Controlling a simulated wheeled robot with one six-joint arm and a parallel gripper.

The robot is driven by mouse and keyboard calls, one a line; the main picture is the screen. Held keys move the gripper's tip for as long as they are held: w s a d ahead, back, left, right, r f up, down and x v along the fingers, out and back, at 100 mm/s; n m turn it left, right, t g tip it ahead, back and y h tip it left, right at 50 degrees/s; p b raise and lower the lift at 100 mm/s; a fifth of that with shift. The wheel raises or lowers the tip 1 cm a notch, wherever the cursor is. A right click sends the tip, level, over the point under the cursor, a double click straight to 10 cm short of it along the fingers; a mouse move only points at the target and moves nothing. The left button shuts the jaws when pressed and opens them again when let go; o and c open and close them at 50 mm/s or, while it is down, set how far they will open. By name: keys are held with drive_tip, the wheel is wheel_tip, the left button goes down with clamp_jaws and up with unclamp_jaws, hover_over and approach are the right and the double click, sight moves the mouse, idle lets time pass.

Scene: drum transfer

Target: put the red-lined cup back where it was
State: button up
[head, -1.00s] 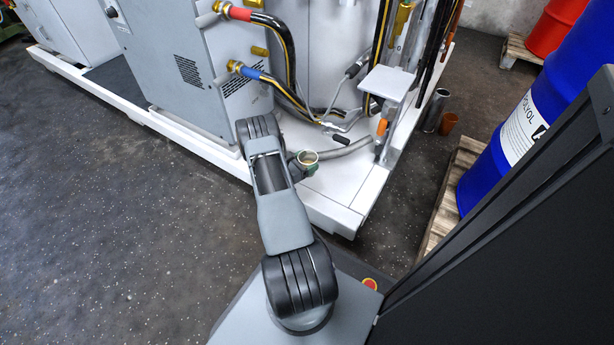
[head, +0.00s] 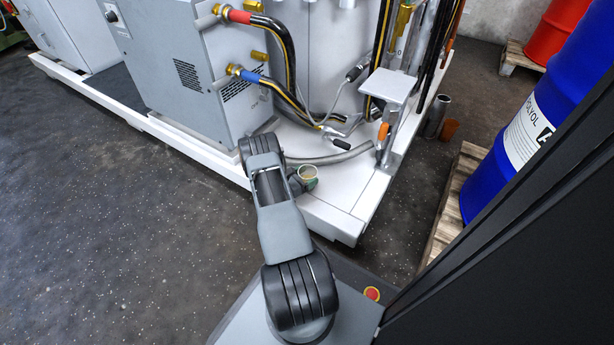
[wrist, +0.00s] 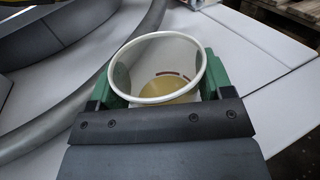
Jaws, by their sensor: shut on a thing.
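The cup (wrist: 162,58) is white, with a pale rim, a yellowish bottom and a dark red line inside. It fills the middle of the wrist view, mouth up. My gripper (wrist: 158,88) is shut on it, with green fingers at either side. In the head view the cup (head: 307,172) is small, at the end of my arm, and my gripper (head: 303,184) is partly hidden by the arm. The cup appears over the white platform near its front edge; I cannot tell its exact height.
The white platform (head: 330,215) carries a grey machine cabinet (head: 195,75), hoses and a grey pipe (head: 335,157). A small square white shelf (head: 390,86) stands at its right corner. Blue drum (head: 530,120) and pallet (head: 455,195) are at the right. Dark floor lies free at left.

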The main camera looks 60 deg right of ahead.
drive_tip(key=shift+f, duration=0.4)
drive_tip(key=o, duration=1)
drive_tip(key=shift+c, duration=0.2)
